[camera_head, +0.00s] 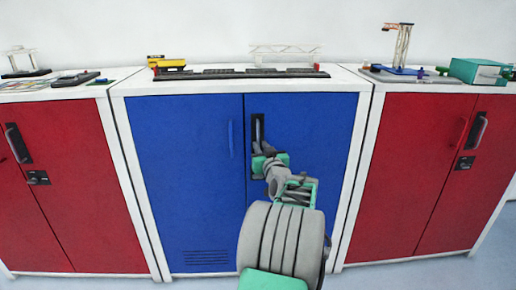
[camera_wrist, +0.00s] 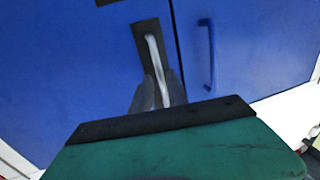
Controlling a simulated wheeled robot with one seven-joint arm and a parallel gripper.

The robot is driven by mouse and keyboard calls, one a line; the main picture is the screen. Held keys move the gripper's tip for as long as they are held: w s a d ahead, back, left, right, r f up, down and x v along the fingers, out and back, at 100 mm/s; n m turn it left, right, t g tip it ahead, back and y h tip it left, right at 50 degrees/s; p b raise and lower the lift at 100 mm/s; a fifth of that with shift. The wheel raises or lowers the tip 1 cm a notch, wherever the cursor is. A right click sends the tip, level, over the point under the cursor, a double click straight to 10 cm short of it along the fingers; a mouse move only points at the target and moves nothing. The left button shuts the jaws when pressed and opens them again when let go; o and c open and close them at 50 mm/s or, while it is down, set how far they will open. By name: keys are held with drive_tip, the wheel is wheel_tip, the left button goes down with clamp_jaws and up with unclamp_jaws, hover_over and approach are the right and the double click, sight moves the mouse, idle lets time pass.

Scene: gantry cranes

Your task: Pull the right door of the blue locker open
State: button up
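The blue locker (camera_head: 190,180) stands in the middle of the head view with both doors shut. Its right door (camera_head: 310,130) has an upright silver handle on a black plate (camera_head: 257,121). The right door is on the left in the wrist view, with the silver handle (camera_wrist: 153,55) in clear sight. My gripper (camera_head: 263,148) is at the lower part of this handle. In the wrist view its grey fingers (camera_wrist: 158,88) lie on either side of the handle. Whether they press on it cannot be told. The left door has a blue handle (camera_head: 231,139), also in the wrist view (camera_wrist: 208,55).
Red lockers stand close on the left (camera_head: 75,190) and right (camera_head: 420,170). Model cranes, a yellow block (camera_head: 167,63) and a teal box (camera_head: 477,71) sit on the locker tops. Grey floor shows below the lockers.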

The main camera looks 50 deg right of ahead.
sight(258, 142)
drive_tip(key=x, duration=0.4)
clamp_jaws()
idle(1.4)
